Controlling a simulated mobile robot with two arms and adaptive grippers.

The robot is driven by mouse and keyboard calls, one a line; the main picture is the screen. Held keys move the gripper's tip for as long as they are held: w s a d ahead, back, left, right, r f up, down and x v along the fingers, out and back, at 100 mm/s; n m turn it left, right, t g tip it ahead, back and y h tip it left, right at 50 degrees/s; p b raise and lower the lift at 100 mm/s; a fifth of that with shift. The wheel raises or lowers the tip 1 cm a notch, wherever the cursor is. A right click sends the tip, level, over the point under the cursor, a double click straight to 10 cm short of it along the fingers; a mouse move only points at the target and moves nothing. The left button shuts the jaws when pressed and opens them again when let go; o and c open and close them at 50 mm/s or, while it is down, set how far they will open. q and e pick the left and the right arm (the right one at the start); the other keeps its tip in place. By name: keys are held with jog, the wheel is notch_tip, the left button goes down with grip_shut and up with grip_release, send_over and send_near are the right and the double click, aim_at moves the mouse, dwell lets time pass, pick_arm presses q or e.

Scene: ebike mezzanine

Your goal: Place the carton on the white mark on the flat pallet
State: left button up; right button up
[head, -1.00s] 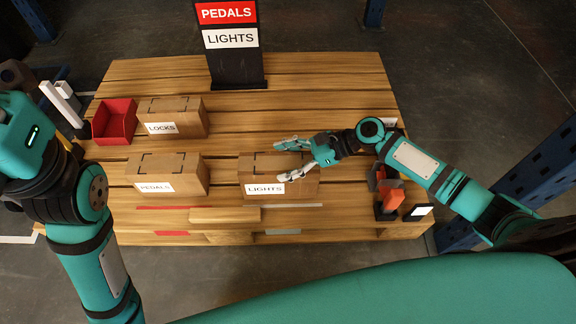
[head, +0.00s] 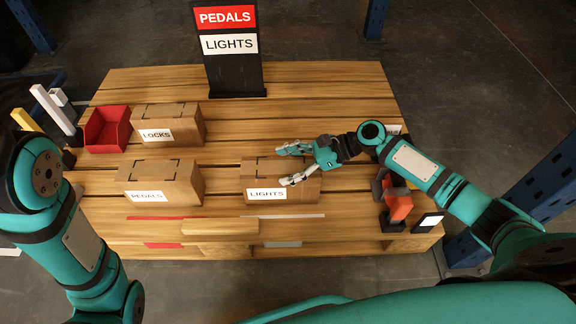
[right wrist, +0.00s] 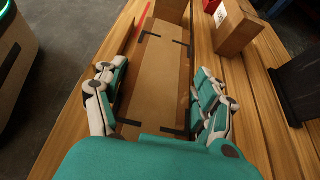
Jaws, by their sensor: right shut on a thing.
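The brown carton labelled LIGHTS (head: 282,170) stands upright on the wooden pallet (head: 330,100), front right of centre. My right gripper (head: 295,164) reaches in from the right and is shut on this carton, with fingers along its opposite sides. In the right wrist view the carton (right wrist: 152,85) lies between the fingers (right wrist: 155,105). A thin white mark (head: 295,216) lies on the pallet just in front of the carton; a red mark (head: 155,218) lies left of it. My left arm shows at the left edge; its gripper is out of view.
A PEDALS carton (head: 160,180) stands to the left, a LOCKS carton (head: 170,122) behind it, beside a red bin (head: 106,130). A black PEDALS/LIGHTS sign (head: 232,75) stands at the back. Orange-black items (head: 398,205) stand at the front right.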

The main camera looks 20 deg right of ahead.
jog(key=shift+w+r, duration=0.1)
jog(key=shift+r, duration=0.05)
jog(key=o, duration=1.2)
jog(key=shift+f, duration=0.25)
jog(key=o, duration=0.6)
jog(key=shift+r, duration=0.1)
